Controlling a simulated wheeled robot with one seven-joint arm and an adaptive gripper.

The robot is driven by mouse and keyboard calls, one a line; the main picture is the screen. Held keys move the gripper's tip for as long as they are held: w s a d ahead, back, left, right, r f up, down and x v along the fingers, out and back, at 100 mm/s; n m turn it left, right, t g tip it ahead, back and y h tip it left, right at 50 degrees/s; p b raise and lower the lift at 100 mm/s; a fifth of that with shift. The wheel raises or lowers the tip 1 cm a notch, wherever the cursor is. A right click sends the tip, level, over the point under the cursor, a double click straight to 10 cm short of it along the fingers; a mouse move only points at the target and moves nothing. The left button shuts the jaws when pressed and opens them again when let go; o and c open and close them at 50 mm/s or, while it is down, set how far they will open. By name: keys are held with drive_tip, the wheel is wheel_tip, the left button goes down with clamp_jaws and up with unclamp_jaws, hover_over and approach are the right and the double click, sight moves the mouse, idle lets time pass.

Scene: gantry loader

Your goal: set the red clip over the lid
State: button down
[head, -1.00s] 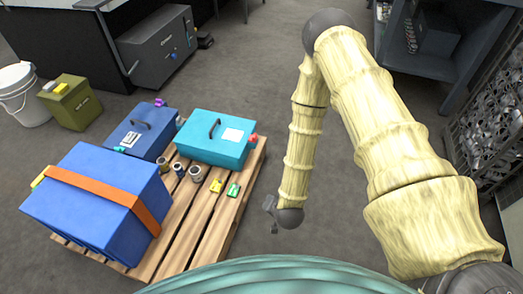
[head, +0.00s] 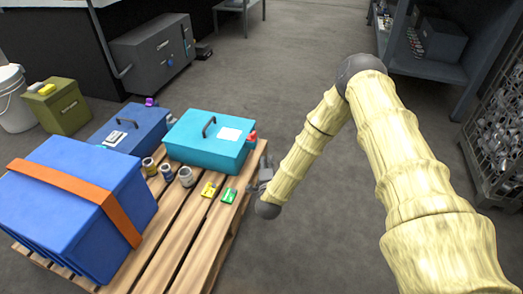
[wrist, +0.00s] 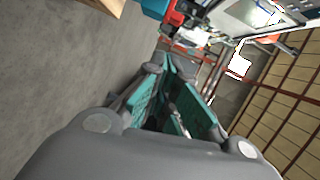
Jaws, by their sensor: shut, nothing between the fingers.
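The red clip (head: 252,137) is at the right end of the teal box, by the rim of its lid (head: 188,126). From here I cannot tell whether it grips the lid or only hangs at the edge. The lid has a dark handle and a white label. My gripper (head: 265,172) is beside the pallet's right edge, below and right of the clip and apart from it. In the wrist view, my gripper (wrist: 170,75) is shut with nothing between its fingers. A red part (wrist: 182,22), probably the clip, shows beyond the fingertips.
The wooden pallet (head: 190,235) also bears a large blue box (head: 75,210) with an orange strap, a smaller blue box (head: 122,130), several small jars, a yellow clip (head: 209,189) and a green clip (head: 229,195). Open floor (head: 330,250) lies right of the pallet.

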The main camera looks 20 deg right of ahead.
sight(252, 136)
drive_tip(key=shift+w+d+f+m+t+h+b, duration=0.15)
drive_tip(key=shift+w+d+m+t+h+b, duration=0.15)
drive_tip(key=shift+w+d+m+h+b, duration=0.6)
drive_tip(key=w+b, duration=0.7)
drive_tip(key=w, duration=0.4)
drive_tip(key=shift+w, duration=0.35)
